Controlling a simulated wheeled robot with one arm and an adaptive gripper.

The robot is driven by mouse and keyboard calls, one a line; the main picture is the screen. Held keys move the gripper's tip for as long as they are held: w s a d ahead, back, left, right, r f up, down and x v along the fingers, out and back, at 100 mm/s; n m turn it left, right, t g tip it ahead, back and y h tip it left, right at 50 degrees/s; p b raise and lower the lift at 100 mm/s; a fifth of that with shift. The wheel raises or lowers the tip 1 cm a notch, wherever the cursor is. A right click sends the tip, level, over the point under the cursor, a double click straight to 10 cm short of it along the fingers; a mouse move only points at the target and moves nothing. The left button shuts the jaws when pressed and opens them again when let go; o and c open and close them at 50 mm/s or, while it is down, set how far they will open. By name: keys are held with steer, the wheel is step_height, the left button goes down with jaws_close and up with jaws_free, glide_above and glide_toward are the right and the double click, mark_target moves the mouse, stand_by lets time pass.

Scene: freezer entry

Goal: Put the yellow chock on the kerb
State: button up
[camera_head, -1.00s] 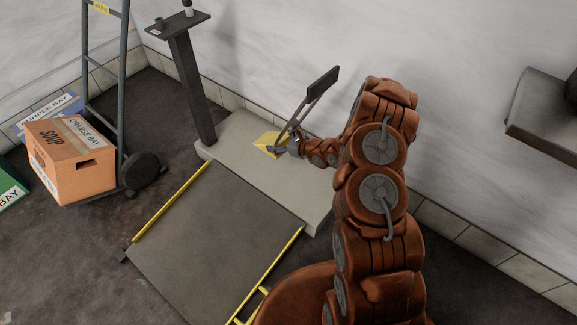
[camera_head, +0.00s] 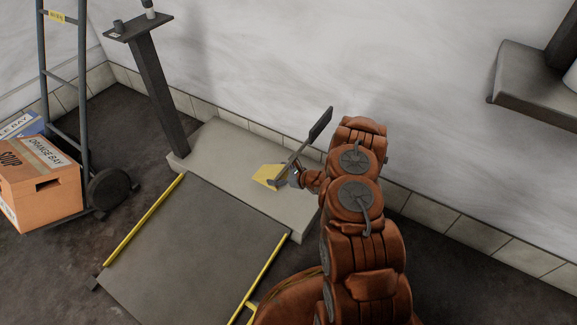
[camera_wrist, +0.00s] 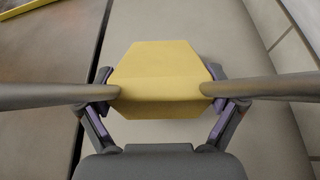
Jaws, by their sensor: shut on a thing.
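The yellow chock (camera_head: 269,176) is a small wedge-like block over the pale kerb (camera_head: 222,150), behind the grey ramp. My gripper (camera_head: 284,180) is shut on it from the right. In the wrist view the chock (camera_wrist: 160,62) lies between the two fingers of my gripper (camera_wrist: 160,92), its broad yellow faces towards the camera. The pale kerb top (camera_wrist: 215,35) shows beneath and around it. I cannot tell whether the chock's underside touches the kerb. The gripper hides the chock's near right edge.
A ramp (camera_head: 195,250) with yellow side rails lies in front of the kerb. A dark post (camera_head: 155,90) with a small shelf stands at the kerb's left end. A hand truck (camera_head: 83,100) and an orange box (camera_head: 40,188) stand at left. A grey wall shelf (camera_head: 535,88) juts out at right.

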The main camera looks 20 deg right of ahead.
steer(key=w+d+b, duration=0.1)
steer(key=w+d, duration=0.1)
steer(key=d, duration=0.1)
steer(key=w+d+f+b, duration=0.1)
steer(key=w+d, duration=0.1)
steer(key=d, duration=0.1)
steer(key=w+d+b, duration=0.1)
steer(key=w+d, duration=0.1)
steer(key=d, duration=0.1)
steer(key=shift+d+f, duration=0.15)
steer(key=shift+d, duration=0.25)
steer(key=shift+f+b, duration=0.95)
steer(key=shift+f, duration=0.6)
steer(key=shift+a+f, duration=0.1)
steer(key=shift+f, duration=0.1)
steer(key=o, duration=1.3)
steer(key=shift+r, duration=0.1)
steer(key=shift+s+r, duration=0.2)
steer(key=shift+s, duration=0.05)
steer(key=p+v, duration=0.4)
steer(key=v, duration=0.6)
steer(key=shift+d, duration=0.25)
steer(key=shift+s+d+r, duration=0.1)
steer(key=shift+s+d, duration=0.25)
steer(key=shift+s, duration=0.25)
steer(key=shift+s, duration=0.1)
